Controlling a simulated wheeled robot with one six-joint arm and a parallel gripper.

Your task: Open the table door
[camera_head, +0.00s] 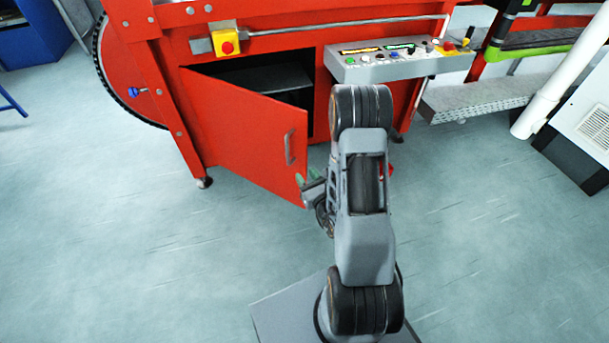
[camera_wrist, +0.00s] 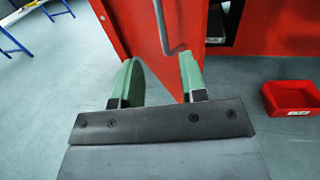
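The red table door (camera_head: 242,128) stands part open, swung out from the red table frame (camera_head: 273,32) with its hinge side at the left. A grey bar handle (camera_head: 289,147) sits near its free edge. Behind it shows a dark cabinet opening (camera_head: 265,76). My gripper (camera_head: 307,185) is by the door's lower free corner. In the wrist view the door (camera_wrist: 140,28) and handle (camera_wrist: 163,30) lie ahead of my gripper (camera_wrist: 158,80). Its two green fingers are apart with nothing between them. The handle's lower end is above and between the fingertips; contact cannot be told.
A grey control panel (camera_head: 395,64) juts out right of the opening, behind my arm. A small red bin (camera_wrist: 291,98) is on the floor at the right in the wrist view. A white cabinet (camera_head: 590,120) stands at far right. The floor (camera_head: 110,230) left of the door is clear.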

